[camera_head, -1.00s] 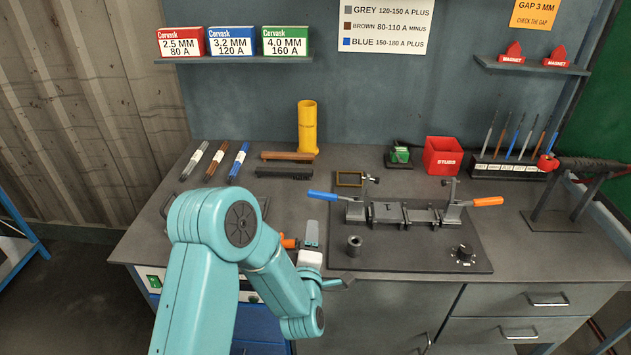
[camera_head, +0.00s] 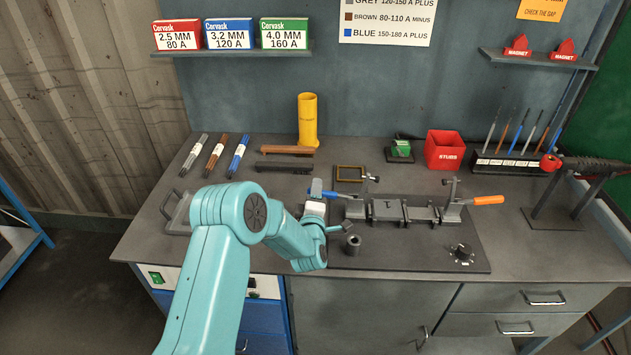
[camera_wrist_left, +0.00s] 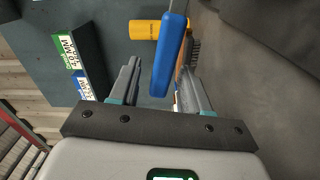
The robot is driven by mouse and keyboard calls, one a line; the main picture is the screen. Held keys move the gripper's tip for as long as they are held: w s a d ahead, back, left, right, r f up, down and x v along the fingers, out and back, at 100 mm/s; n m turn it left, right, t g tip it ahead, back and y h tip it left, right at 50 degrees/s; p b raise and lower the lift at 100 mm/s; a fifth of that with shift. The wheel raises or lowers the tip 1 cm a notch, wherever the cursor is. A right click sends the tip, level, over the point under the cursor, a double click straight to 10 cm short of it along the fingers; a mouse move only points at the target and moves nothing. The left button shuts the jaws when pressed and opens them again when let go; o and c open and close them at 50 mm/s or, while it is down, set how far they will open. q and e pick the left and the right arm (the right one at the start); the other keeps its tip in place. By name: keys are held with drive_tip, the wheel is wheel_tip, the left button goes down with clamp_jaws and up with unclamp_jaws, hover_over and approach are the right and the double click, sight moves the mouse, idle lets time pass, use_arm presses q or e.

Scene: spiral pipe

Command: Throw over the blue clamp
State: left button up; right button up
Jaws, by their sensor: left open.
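The blue clamp is a lever with a blue handle (camera_head: 345,197) at the left end of the dark fixture plate (camera_head: 400,258), partly hidden by my gripper in the head view. My left gripper (camera_head: 318,188) is open at this handle, its arm reaching in from the left. In the left wrist view the blue handle (camera_wrist_left: 169,62) stands between the two spread fingers of the left gripper (camera_wrist_left: 160,70), with gaps on both sides. An orange-handled clamp (camera_head: 487,200) sits at the fixture's right end. My right gripper is out of view.
A dark metal cylinder (camera_head: 353,245) stands on the plate just right of my left wrist. A yellow canister (camera_head: 307,120), a brush (camera_head: 287,151) and a red box (camera_head: 444,150) stand behind. The bench front right is clear.

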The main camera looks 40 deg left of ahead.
use_arm(q)
drive_tip(key=x, duration=0.2)
drive_tip(key=shift+w+a+f, duration=0.1)
drive_tip(key=shift+w, duration=0.15)
drive_tip(key=shift+w+a, duration=0.2)
drive_tip(key=shift+w, duration=0.1)
drive_tip(key=shift+c, duration=0.3)
clamp_jaws()
